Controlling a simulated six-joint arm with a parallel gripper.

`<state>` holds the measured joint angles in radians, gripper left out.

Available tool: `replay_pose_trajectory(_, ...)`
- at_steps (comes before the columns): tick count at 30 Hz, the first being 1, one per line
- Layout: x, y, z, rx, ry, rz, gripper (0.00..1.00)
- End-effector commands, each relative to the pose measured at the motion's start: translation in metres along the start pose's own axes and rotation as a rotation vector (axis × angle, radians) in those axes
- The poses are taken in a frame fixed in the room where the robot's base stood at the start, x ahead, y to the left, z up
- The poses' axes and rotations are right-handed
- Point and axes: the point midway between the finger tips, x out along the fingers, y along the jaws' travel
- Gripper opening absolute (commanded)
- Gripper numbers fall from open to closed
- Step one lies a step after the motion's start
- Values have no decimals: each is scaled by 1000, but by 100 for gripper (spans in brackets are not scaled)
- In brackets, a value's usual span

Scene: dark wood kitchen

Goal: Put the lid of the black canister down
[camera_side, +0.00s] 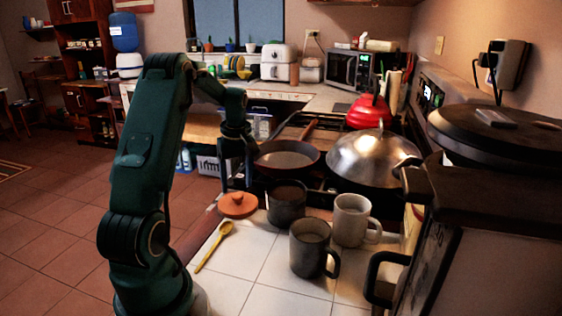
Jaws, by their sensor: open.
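The lid (238,205) is a flat, round, orange-brown disc with a small knob. It lies on the white tiled counter, left of the black canister. The black canister (286,205) is a dark upright cylinder with its top uncovered, standing in front of the frying pan. My gripper (236,178) points down above the lid, its dark fingers apart with nothing seen between them. The fingers look clear of the lid, though the exact gap is hard to judge against the dark background.
A dark mug (312,248) and a light grey mug (351,220) stand right of the canister. A wooden spoon (214,246) lies at the left counter edge. Behind are a frying pan (286,157), a domed metal lid (372,158) and a red kettle (370,112). The front tiles are clear.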

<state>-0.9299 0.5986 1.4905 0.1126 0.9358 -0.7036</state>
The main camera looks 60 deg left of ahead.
Motion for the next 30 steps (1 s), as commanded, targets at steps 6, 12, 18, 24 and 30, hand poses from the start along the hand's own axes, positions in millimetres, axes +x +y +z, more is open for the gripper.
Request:
replay_pose_trajectory(6, -49, 1, -1, 0, 6, 6, 67)
replay_pose_trajectory(12, -77, 1, -1, 1, 2, 3, 67)
replay_pose_trajectory(18, -93, 5, 10, 47, 7, 16, 67)
replay_pose_trajectory(24, -129, 21, 77, 351, 56, 106, 67)
replay_pose_trajectory(30, -156, 11, 166, 760, 122, 232, 67)
